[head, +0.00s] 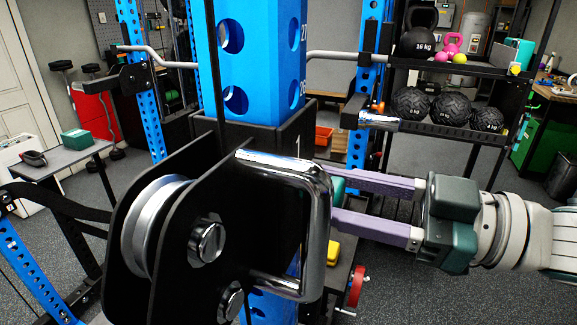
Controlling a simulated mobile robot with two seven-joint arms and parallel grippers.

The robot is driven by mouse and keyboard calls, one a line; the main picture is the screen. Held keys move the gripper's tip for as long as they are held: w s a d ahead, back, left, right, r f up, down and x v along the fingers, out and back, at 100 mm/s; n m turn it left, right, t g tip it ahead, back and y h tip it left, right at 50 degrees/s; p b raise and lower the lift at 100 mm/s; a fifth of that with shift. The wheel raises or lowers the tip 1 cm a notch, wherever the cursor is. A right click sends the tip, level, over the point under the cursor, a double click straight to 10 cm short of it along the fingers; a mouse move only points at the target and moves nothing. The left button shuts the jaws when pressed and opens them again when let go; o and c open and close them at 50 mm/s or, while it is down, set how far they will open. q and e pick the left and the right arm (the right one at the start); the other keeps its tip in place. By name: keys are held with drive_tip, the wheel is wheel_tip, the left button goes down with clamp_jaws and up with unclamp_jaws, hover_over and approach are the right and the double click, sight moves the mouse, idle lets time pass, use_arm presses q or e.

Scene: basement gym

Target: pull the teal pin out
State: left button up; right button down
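A small teal piece (338,186), which looks like the teal pin's head, shows just right of the chrome handle (318,215). The handle and a finger hide much of it. My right gripper (340,200) reaches in from the right, with its two lavender fingers apart, one above the other. Their tips are at the teal piece, partly behind the handle. I cannot tell whether they press on it. The pin's shaft is not visible. Behind stands a blue upright post (262,60) with holes and numbers, passing through a black sleeve (270,135). My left gripper is not in view.
A black pulley bracket (180,240) with a silver wheel and the chrome handle fills the near centre. A rack with black balls (410,103) and kettlebells stands at the back right. A small grey table (60,160) is at the left. Grey floor shows at the lower right.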

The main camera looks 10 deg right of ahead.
idle(0.3)
drive_tip(key=shift+v, duration=1.1)
drive_tip(key=c, duration=0.8)
unclamp_jaws()
drive_tip(key=shift+o, duration=1)
drive_tip(key=o, duration=0.3)
drive_tip(key=b+v, duration=0.2)
drive_tip(key=v, duration=0.8)
drive_tip(key=shift+b, duration=0.35)
